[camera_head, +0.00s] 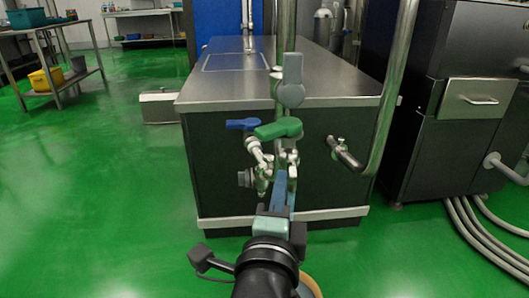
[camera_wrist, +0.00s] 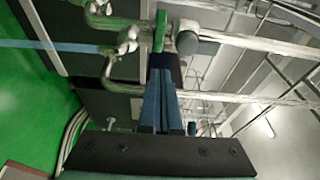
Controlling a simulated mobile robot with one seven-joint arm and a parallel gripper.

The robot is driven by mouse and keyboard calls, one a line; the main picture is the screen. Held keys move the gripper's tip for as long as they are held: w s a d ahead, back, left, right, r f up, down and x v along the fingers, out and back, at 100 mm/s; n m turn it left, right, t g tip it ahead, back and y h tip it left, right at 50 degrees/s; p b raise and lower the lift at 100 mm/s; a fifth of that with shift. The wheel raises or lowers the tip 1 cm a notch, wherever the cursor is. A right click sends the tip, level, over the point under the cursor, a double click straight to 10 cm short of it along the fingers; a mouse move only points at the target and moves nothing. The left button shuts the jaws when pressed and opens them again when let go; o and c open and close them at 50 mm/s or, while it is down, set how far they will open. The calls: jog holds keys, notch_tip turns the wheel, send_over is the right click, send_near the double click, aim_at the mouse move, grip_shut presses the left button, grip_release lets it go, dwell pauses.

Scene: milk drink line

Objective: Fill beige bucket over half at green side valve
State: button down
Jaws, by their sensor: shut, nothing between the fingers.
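The green valve handle (camera_head: 278,129) is on the pipework at the front of the dark counter, near a blue handle (camera_head: 242,124) and a grey handle (camera_head: 291,80). My gripper (camera_head: 281,178) is shut and empty just below the green handle. In the wrist view, its blue fingers (camera_wrist: 164,75) lie close together by the green handle (camera_wrist: 160,32); I cannot tell whether they touch. A tan curved rim (camera_head: 314,287), perhaps the beige bucket, shows behind my arm at the bottom; its inside is hidden. A thin pale-blue strip (camera_wrist: 50,44) runs beside the metal fittings; I cannot tell if it is liquid.
The steel-topped counter (camera_head: 330,88) stands straight ahead. A bent steel pipe (camera_head: 388,90) rises at its right, beside a dark drawer cabinet (camera_head: 480,95). Grey hoses (camera_head: 475,230) lie on the right floor. The green floor (camera_head: 110,190) at the left is clear.

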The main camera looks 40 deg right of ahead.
jog(key=d, duration=0.1)
jog(key=b, duration=0.4)
send_near(276, 136)
jog(key=x, duration=0.5)
jog(key=shift+d+f, duration=0.15)
jog(key=shift+d, duration=0.35)
jog(key=shift+w, duration=0.3)
jog(key=shift+w+a, duration=0.1)
